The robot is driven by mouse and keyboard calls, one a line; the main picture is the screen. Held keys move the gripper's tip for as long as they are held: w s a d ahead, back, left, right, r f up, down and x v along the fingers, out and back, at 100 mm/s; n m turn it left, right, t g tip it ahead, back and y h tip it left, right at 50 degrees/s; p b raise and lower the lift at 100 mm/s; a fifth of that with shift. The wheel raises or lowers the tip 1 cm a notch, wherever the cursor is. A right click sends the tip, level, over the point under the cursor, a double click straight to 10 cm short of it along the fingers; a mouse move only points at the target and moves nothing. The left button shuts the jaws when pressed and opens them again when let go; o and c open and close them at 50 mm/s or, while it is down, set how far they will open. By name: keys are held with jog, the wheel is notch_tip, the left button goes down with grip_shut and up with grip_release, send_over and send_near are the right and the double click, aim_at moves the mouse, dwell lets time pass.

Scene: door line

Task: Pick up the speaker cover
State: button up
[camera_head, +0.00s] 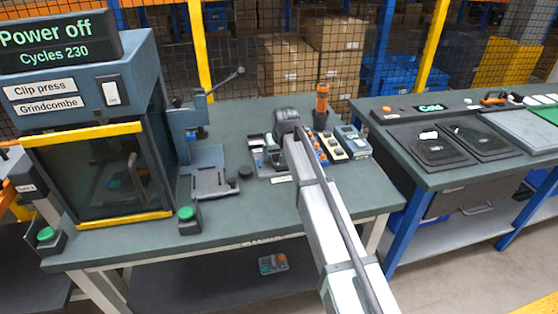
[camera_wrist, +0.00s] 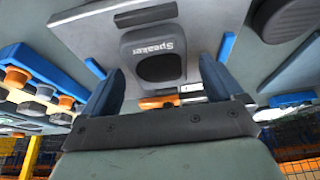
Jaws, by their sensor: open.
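The speaker cover (camera_wrist: 155,50) is a dark grey piece with white "Speaker" lettering and a dark rounded recess. In the wrist view it lies on a light grey plate (camera_wrist: 90,38). My gripper (camera_wrist: 160,68) is open, with one blue-grey finger on each side of the cover's near part. I cannot tell whether either finger touches it. In the head view my arm reaches over the middle bench, and its end hides the cover there.
In the head view, bins of small parts (camera_head: 353,142) stand right of my arm on the bench (camera_head: 240,215). An orange-handled tool (camera_head: 321,100) stands behind. A lever press (camera_head: 205,150) and a clip press (camera_head: 95,150) reading "Power off" stand left.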

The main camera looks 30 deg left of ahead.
jog(key=c, duration=1.2)
jog(key=shift+r, duration=0.1)
